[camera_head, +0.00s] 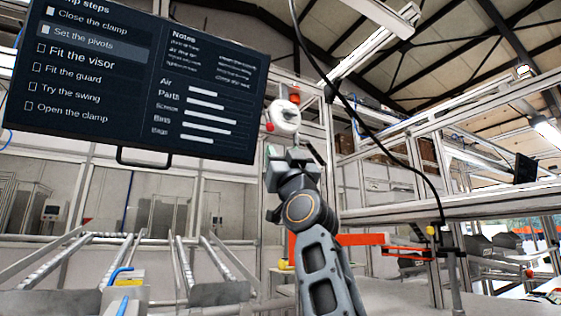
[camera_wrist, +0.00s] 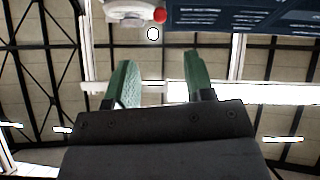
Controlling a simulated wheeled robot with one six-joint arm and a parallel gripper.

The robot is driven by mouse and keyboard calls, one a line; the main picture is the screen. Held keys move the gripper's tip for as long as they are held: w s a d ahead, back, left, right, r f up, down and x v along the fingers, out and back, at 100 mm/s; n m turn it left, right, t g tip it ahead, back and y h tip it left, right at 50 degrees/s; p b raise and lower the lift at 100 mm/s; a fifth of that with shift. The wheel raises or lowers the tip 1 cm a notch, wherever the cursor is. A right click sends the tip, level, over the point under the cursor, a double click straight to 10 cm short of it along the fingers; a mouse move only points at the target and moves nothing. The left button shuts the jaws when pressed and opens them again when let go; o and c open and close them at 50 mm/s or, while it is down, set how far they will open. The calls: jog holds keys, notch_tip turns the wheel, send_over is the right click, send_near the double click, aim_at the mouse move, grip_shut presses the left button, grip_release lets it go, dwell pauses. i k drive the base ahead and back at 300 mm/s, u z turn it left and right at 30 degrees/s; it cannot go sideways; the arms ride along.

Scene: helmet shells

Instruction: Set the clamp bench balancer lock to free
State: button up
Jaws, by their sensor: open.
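The balancer (camera_head: 286,118) is a round white housing hanging above my gripper in the head view. It has a red knob (camera_head: 270,127) at its lower left and red parts near its top. In the wrist view the white housing (camera_wrist: 130,9) is cut off by the top edge, with the red knob (camera_wrist: 159,15) at its right. My gripper (camera_wrist: 157,65) is open and empty, its two green fingers pointing up toward the knob but apart from it. The gripper (camera_head: 292,157) shows just below the balancer in the head view. I cannot read the lock's setting.
A large dark screen (camera_head: 135,75) with a step list hangs left of the balancer. A black cable (camera_head: 350,105) curves down on the right. A red-orange arm (camera_head: 360,239) stands behind my arm. Sloped roller racks (camera_head: 70,265) stand lower left, and a bench (camera_head: 455,208) runs right.

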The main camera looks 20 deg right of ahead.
aim_at(268, 120)
jog(key=k, duration=1)
